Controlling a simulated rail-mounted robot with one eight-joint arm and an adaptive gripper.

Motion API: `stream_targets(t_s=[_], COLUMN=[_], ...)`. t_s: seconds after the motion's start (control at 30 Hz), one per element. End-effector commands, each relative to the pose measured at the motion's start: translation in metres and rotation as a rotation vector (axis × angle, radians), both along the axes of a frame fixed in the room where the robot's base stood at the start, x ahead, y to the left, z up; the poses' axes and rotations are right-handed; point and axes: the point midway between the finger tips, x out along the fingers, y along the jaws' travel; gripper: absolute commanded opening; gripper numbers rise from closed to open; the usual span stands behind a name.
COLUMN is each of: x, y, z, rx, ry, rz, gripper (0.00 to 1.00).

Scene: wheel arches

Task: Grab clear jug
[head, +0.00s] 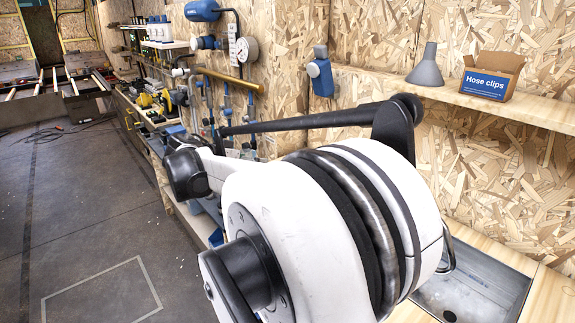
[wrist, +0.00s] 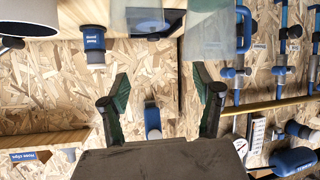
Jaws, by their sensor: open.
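A see-through container, which looks like the clear jug (wrist: 208,38), shows at the top of the wrist view, right of centre. Its upper part in the picture is cut off by the frame edge. My gripper (wrist: 160,78) is open in the wrist view, its two dark green fingers spread wide with nothing between them. The jug appears beyond the right fingertip, apart from it as far as I can see. In the head view my white arm covers the middle, and I make out neither the jug nor the fingers there.
The wrist view looks upside down. A shelf holds a grey funnel (head: 426,68) and a hose clips box (head: 489,77). A metal sink (head: 478,284) is at lower right. Pipes and a gauge (head: 246,49) line the chipboard wall. The floor (head: 75,215) at left is mostly clear.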

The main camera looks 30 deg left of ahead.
Motion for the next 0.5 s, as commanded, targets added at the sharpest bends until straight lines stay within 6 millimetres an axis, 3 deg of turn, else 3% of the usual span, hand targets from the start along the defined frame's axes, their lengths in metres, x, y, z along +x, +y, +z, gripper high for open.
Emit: stream_targets(t_s=[0.03, 0.1, 0.27, 0.37, 0.5], x=[-0.014, -0.029, -0.047, -0.044, -0.023], y=[0.023, 0.043, 0.068, 0.072, 0.07], z=[-0.012, -0.02, -0.03, -0.034, -0.043], rx=[0.014, 0.033, 0.06, 0.065, 0.067], ry=[-0.02, -0.044, -0.076, -0.082, -0.081], rz=[0.009, 0.012, 0.017, 0.016, 0.015], gripper=[0.63, 0.63, 0.63, 0.63, 0.63])
